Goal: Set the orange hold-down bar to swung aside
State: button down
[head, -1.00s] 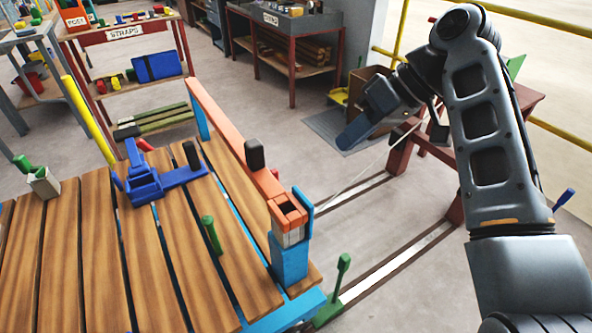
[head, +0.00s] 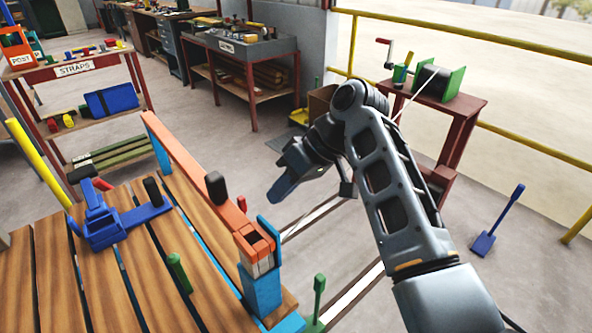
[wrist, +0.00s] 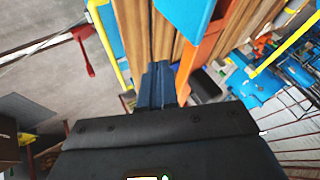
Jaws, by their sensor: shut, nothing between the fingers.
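The orange hold-down bar (head: 182,150) runs along the right edge of the wooden slatted table. A black knob (head: 216,187) stands on top of it. Its near end sits at a blue post (head: 262,290) on the table's front right corner; its far end is by another blue upright. My gripper (head: 282,190) is to the right of the bar, apart from it, over the floor beside the table. In the wrist view, the dark blue fingers (wrist: 159,88) are together and empty, with the orange bar (wrist: 203,50) beyond them to the right.
A blue clamp-like fitting (head: 110,222) and a green peg (head: 178,272) are on the table (head: 130,290). A green lever (head: 317,300) stands near the table's corner. A red winch stand (head: 460,115) is behind my arm. Floor between table and arm is open.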

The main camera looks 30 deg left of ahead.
jog(key=shift+s+a+f+p, duration=0.2)
jog(key=shift+s+a, duration=0.15)
jog(key=shift+s, duration=0.35)
jog(key=shift+s+a+f+p, duration=0.2)
jog(key=shift+s+a, duration=0.2)
jog(key=shift+s, duration=0.25)
jog(key=shift+s+a+f+p, duration=0.1)
jog(key=shift+s+a+p, duration=0.2)
jog(key=shift+s, duration=0.4)
